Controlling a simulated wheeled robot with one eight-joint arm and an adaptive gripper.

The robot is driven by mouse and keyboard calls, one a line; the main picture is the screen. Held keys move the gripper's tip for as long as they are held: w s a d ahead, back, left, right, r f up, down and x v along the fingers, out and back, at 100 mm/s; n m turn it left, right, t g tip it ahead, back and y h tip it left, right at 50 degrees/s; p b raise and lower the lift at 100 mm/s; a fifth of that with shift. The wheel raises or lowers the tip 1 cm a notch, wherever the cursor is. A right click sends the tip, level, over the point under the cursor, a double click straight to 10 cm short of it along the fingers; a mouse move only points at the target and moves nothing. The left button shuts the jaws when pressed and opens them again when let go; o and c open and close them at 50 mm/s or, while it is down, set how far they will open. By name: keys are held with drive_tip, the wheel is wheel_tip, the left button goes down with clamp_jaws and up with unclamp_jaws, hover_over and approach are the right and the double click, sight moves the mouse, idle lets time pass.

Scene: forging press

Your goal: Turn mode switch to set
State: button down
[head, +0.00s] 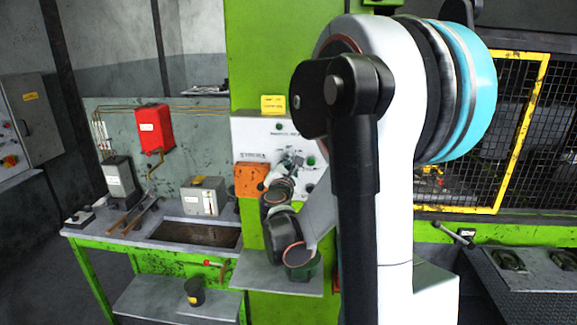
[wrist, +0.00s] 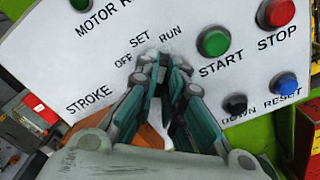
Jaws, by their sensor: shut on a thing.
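The white control panel (wrist: 95,60) fills much of the wrist view and also shows in the head view (head: 249,132). The mode labels OFF, SET and RUN (wrist: 146,42) are printed in an arc on it. My gripper (wrist: 163,62) has its fingertips at the panel just below these labels, shut on the mode switch. The fingers hide the switch, so I cannot tell which label it points to. In the head view my gripper (head: 292,163) is small and partly hidden by my wrist and arm.
Right of the fingers are a green START button (wrist: 213,42), a red STOP button (wrist: 279,12), a black DOWN button (wrist: 235,105) and a blue RESET button (wrist: 284,84). An orange box (head: 250,180) sits at the panel's lower left. A green-framed bench (head: 150,240) stands left.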

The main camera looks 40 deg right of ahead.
drive_tip(key=shift+w+a+n+b, duration=0.1)
drive_tip(key=shift+n+b, duration=0.6)
drive_tip(key=shift+n, duration=1.4)
drive_tip(key=shift+a+n+b, duration=0.1)
drive_tip(key=shift+n+b, duration=0.6)
drive_tip(key=shift+n, duration=1.4)
drive_tip(key=c, duration=1.7)
unclamp_jaws()
drive_tip(key=v, duration=1.2)
